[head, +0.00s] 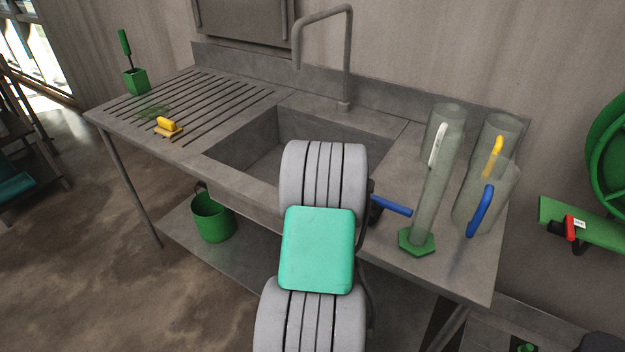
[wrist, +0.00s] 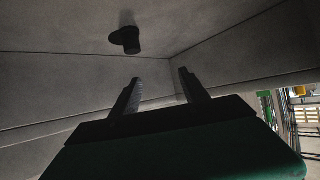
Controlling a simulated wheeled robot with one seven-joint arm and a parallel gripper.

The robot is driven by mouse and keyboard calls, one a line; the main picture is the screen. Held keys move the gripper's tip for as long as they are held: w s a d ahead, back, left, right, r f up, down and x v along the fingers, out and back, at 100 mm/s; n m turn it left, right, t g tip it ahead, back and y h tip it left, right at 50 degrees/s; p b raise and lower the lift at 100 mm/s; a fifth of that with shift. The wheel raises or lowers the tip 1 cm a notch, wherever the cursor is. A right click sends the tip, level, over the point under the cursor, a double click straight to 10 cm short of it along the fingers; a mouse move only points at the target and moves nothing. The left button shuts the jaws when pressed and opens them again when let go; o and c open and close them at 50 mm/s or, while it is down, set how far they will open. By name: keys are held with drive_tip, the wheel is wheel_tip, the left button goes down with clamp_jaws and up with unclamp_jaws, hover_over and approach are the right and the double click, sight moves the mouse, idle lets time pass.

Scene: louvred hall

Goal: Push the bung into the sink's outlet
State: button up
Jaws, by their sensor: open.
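The sink (head: 245,140) is a grey basin set in the counter in the head view. My arm covers its right part, so no outlet or bung shows there. In the wrist view a small dark shape (wrist: 126,40) stands out against a pale grey sink surface. It looks like a short dark cylinder, likely the bung, beside or over a dark round patch that may be the outlet. I cannot tell whether the two touch. My gripper (wrist: 160,76) is open and empty, its fingers apart and pointing towards that surface. The dark shape lies beyond the left finger, clear of both.
A tall tap (head: 350,60) rises behind the basin. Right of it stand clear jugs (head: 488,190) and a measuring cylinder (head: 430,190) on a green foot. A green bucket (head: 213,218) is below.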

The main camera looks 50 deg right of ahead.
drive_tip(key=shift+m+g, duration=0.3)
drive_tip(key=shift+g, duration=0.2)
drive_tip(key=s+f, duration=0.1)
drive_tip(key=s+d+f, duration=0.2)
drive_tip(key=f, duration=0.1)
drive_tip(key=shift+s+d+f, duration=0.1)
drive_tip(key=shift+s, duration=0.25)
drive_tip(key=shift+s+d+f, duration=0.1)
drive_tip(key=shift+d+f, duration=0.05)
drive_tip(key=shift+f, duration=0.15)
drive_tip(key=b+x, duration=0.6)
drive_tip(key=x, duration=0.2)
drive_tip(key=shift+f, duration=0.3)
drive_tip(key=shift+w+d+f+b, duration=0.15)
drive_tip(key=shift+w+d+b, duration=0.1)
drive_tip(key=shift+w+b, duration=0.1)
drive_tip(key=shift+w+d, duration=0.2)
drive_tip(key=shift+w, duration=0.05)
drive_tip(key=shift+b, duration=0.45)
clamp_jaws()
